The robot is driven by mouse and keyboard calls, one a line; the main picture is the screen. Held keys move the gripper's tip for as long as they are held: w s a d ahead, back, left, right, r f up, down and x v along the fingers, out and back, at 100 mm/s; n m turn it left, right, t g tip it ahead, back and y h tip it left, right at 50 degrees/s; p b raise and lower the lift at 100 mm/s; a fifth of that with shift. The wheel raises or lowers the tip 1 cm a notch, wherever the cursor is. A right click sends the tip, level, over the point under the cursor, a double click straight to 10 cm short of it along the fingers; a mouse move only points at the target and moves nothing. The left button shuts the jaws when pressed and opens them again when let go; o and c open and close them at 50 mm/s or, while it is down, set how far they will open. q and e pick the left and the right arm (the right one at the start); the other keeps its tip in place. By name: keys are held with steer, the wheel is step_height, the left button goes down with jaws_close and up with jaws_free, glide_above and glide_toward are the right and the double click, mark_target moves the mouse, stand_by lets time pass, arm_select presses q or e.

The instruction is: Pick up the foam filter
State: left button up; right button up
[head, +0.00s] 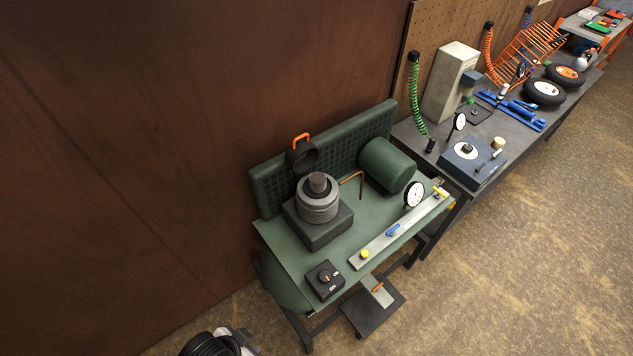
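On the green lift stand (340,245) is a dark square block carrying a round grey, ring-shaped part (318,206) with a darker stub (319,183) in its middle. The foam filter appears to be this round part, but I cannot tell for certain from here. Behind it a black round cover (302,158) with an orange handle stands tilted up. A dark rounded piece, apparently my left gripper (240,340), shows at the bottom edge, cut off by the frame, in front of and below the stand and well apart from the round part. Its fingers are not clear. My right gripper is out of view.
A green cylinder (387,164), a bent copper-coloured rod and a grey bar (400,230) with coloured knobs are on the stand. A black control box (324,280) sits at its front corner. A long workbench (500,130) with wheels and tools extends right. The right floor is clear.

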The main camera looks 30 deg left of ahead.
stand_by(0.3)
arm_select(q)
steer(key=o, duration=1.1)
steer(key=shift+c, duration=0.2)
